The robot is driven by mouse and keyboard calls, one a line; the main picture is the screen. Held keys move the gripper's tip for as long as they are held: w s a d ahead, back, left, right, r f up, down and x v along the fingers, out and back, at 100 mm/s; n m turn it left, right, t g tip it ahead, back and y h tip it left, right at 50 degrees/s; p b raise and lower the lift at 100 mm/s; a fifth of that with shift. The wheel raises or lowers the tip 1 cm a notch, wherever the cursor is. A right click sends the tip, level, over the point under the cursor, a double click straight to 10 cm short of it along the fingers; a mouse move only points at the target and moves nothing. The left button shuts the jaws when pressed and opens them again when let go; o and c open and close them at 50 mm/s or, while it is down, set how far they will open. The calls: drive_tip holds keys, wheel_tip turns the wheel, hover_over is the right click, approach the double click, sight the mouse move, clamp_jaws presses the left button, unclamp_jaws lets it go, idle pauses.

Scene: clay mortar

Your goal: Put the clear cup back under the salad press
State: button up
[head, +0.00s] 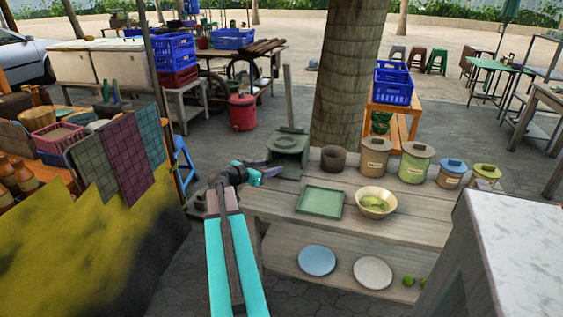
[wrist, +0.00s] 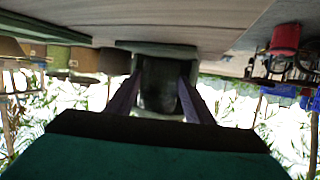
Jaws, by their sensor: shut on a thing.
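The salad press (head: 290,142) is a dark green stand with a lidded top and an upright lever, at the left end of the wooden table (head: 405,227). My gripper (head: 274,170) is at the front left of the press, low against it. In the wrist view, which is upside down, my gripper (wrist: 158,80) has its two purple fingers on either side of a dark see-through cup (wrist: 158,94) and is shut on it. Part of the press (wrist: 150,47) shows close around the cup's far end. I cannot tell whether the cup touches the press. The head view does not show the cup clearly.
Right of the press stand a brown clay mortar (head: 333,159) and several lidded jars (head: 376,158). A green tray (head: 320,203) and a bowl of greens (head: 376,203) are in front. Plates (head: 317,261) lie on the lower shelf. A tree trunk (head: 345,75) rises behind.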

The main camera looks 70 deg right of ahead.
sight(275, 163)
drive_tip(key=shift+s+d, duration=0.25)
drive_tip(key=shift+d, duration=0.5)
drive_tip(key=shift+s+d, duration=0.25)
drive_tip(key=shift+d, duration=0.45)
drive_tip(key=shift+d, duration=0.1)
drive_tip(key=shift+s+d, duration=0.1)
drive_tip(key=shift+d, duration=0.2)
drive_tip(key=shift+p+x, duration=0.6)
drive_tip(key=shift+x, duration=1)
drive_tip(key=shift+f, duration=0.3)
drive_tip(key=shift+f, duration=0.15)
drive_tip(key=o, duration=1)
drive_tip(key=shift+o, duration=0.2)
